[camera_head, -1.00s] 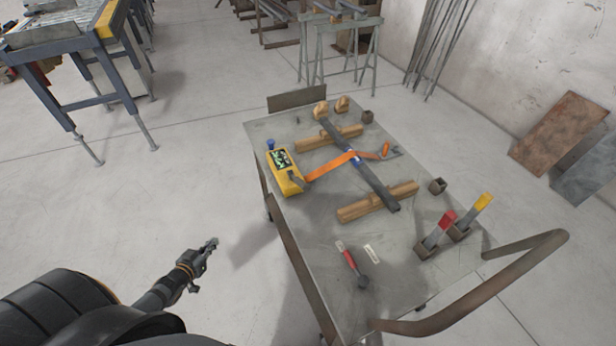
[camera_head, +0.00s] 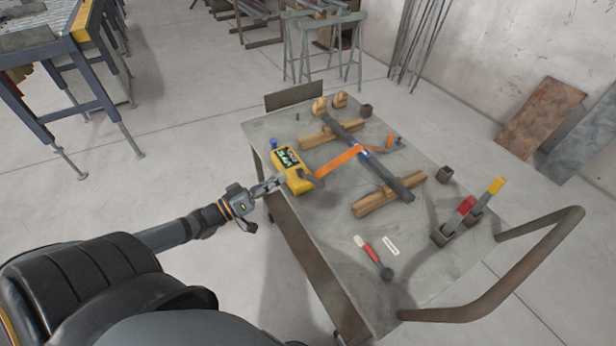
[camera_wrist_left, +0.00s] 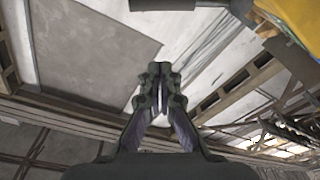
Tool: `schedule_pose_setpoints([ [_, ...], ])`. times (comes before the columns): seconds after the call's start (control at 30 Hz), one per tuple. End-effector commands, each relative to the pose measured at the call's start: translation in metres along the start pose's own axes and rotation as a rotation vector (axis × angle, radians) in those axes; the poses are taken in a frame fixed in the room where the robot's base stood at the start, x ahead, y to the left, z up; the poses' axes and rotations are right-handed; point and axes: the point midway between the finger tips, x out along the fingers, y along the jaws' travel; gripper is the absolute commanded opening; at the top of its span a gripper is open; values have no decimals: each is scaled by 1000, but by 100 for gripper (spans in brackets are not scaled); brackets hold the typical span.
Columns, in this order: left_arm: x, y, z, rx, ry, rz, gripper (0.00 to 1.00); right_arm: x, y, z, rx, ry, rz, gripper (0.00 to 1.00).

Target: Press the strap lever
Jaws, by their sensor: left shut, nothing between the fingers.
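In the left wrist view the closed fingertips (camera_wrist_left: 160,72) are apart from a yellow part (camera_wrist_left: 295,35) at the top right. My right gripper is not in view.
The bar rests on wooden blocks (camera_head: 385,199) on the grey cart top (camera_head: 345,212). A red-handled tool (camera_head: 374,256) lies at the near side. Red and yellow handles (camera_head: 463,212) stand in holders at the right. A bent rail (camera_head: 550,240) rises at the right end.

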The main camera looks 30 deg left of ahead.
Motion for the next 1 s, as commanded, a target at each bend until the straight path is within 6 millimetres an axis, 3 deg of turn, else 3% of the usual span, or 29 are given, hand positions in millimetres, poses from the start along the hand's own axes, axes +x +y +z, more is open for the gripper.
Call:
schedule_pose_setpoints([
  [0.27, 50, -3, 5, 5, 8, 3, 0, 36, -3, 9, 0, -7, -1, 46],
  [0.5, 97, -5, 8, 6, 6, 2, 0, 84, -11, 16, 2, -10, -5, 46],
  [0.57, 92, -2, 14, -1, 1, -4, 0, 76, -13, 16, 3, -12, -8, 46],
  [0.73, 85, -1, 32, 0, 1, -2, 0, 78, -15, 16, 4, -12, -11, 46],
  [1.0, 83, -1, 38, 2, 0, -2, 0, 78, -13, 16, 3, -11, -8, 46],
])
